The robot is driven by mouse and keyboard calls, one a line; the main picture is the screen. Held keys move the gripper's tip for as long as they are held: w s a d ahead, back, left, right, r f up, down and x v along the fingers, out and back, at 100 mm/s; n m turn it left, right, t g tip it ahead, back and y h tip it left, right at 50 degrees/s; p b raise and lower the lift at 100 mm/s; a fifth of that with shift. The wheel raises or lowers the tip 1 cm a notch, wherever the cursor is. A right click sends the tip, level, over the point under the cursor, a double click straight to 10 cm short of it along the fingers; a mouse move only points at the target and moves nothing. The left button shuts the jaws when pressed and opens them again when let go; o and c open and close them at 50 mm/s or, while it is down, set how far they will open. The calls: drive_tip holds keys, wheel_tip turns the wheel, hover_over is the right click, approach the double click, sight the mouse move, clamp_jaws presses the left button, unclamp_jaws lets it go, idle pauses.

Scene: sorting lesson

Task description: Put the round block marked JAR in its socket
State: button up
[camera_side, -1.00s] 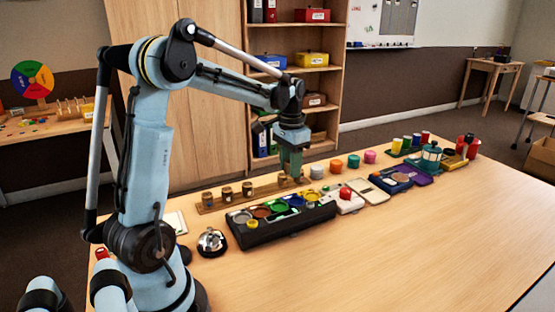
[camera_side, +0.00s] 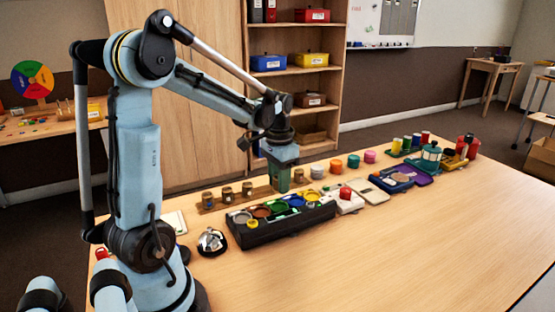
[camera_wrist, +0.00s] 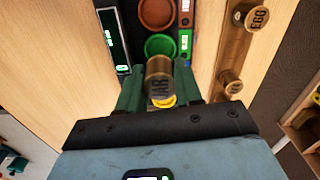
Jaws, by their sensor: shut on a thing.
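My gripper (camera_wrist: 160,85) is shut on a brownish round block (camera_wrist: 158,68) whose visible letters read AR; the jaw edge partly covers the marking. In the side view my gripper (camera_side: 279,184) points down behind the black tray, at the right part of the wooden rail, and the held block cannot be made out there. The black tray (camera_side: 262,236) has several coloured round sockets, among them a green socket (camera_wrist: 160,45) and a reddish-brown socket (camera_wrist: 156,14). I cannot tell which socket belongs to JAR, nor whether the block is clear of the rail.
The wooden rail (camera_side: 212,208) carries other round blocks, one marked EGO (camera_wrist: 257,18). A bell (camera_side: 212,241) stands left of the tray. A white box with a red button (camera_side: 345,194) and coloured pots (camera_side: 354,161) are to the right. The front table is clear.

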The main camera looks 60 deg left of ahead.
sight(279, 208)
drive_tip(key=shift+f, duration=2.3)
drive_tip(key=shift+f, duration=0.4)
drive_tip(key=shift+r, duration=0.8)
drive_tip(key=shift+f, duration=0.8)
idle(0.5)
drive_tip(key=shift+r, duration=0.3)
drive_tip(key=shift+r, duration=0.3)
drive_tip(key=shift+r, duration=0.2)
drive_tip(key=shift+f, duration=0.8)
idle(0.9)
drive_tip(key=o, duration=0.7)
